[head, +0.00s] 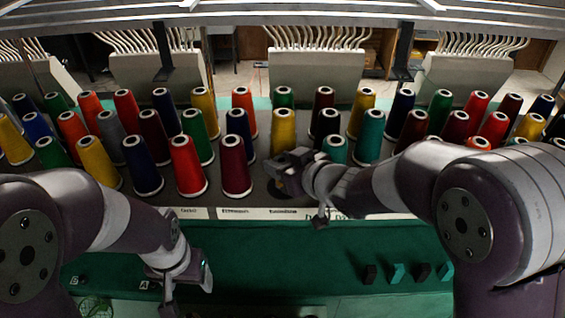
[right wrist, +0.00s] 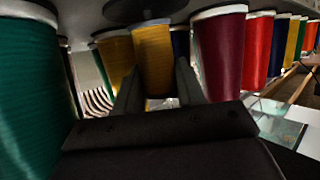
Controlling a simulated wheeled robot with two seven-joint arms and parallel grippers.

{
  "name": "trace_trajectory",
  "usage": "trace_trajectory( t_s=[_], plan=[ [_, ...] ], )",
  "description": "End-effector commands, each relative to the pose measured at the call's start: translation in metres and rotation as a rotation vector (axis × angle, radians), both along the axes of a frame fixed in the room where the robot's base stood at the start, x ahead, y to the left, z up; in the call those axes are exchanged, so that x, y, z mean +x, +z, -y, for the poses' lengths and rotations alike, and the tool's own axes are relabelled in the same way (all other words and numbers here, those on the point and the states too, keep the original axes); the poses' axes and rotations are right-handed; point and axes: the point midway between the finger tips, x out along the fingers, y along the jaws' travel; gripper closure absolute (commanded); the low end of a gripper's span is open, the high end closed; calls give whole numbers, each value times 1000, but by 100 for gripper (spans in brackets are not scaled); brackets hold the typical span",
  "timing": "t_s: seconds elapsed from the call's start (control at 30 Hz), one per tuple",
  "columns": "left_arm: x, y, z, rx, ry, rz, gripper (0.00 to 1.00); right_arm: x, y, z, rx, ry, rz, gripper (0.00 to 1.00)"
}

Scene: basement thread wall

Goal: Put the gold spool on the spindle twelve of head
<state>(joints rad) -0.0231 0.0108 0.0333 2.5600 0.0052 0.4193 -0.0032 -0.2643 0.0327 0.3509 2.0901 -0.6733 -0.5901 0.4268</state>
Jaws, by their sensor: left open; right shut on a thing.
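The gold spool (head: 283,130) stands upright in the middle of the spool rack, in the row behind the front one. My right gripper (head: 285,166) reaches in from the front right and hides its foot. In the right wrist view the gold spool (right wrist: 153,58) shows between the two fingers, which are shut on it; the exact contact is dark. A bare dark spindle base (head: 283,187) lies under my right gripper, between the maroon spool (head: 235,168) and a teal spool (head: 335,148). My left gripper (head: 190,280) is open and empty, low over the green front.
Spools of many colours crowd the rack on both sides. In the right wrist view a teal spool (right wrist: 28,90) and the maroon spool (right wrist: 219,55) stand close on either side of my right gripper. A labelled white strip (head: 240,213) edges the rack. The green front (head: 290,255) is mostly clear.

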Motion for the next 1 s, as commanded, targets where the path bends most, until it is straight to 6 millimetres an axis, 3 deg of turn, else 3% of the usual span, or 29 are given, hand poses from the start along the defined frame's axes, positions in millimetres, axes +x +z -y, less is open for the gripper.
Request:
trace_trajectory(
  t_s=[0.27, 0.3, 0.37, 0.4, 0.77, 1.0],
  plan=[
    [0, -4, 0, 0, 0, 0, 32, 0, -4, 0, 1, 0, 1, 100],
    [0, -4, 0, 0, 0, 0, 32, 0, -4, 0, 1, 0, 1, 55],
    [0, -3, 0, 0, 0, 0, 32, 0, -4, 0, 1, 0, 1, 36],
    [0, -3, 0, 0, 0, 0, 32, 0, -4, 0, 1, 0, 1, 32],
    [0, -6, 0, 0, 0, 0, 32, -4, -2, 4, 0, -1, 2, 32],
    [0, -14, 0, 0, 0, 0, 32, -37, 15, 29, 0, -3, 5, 32]
  ],
)
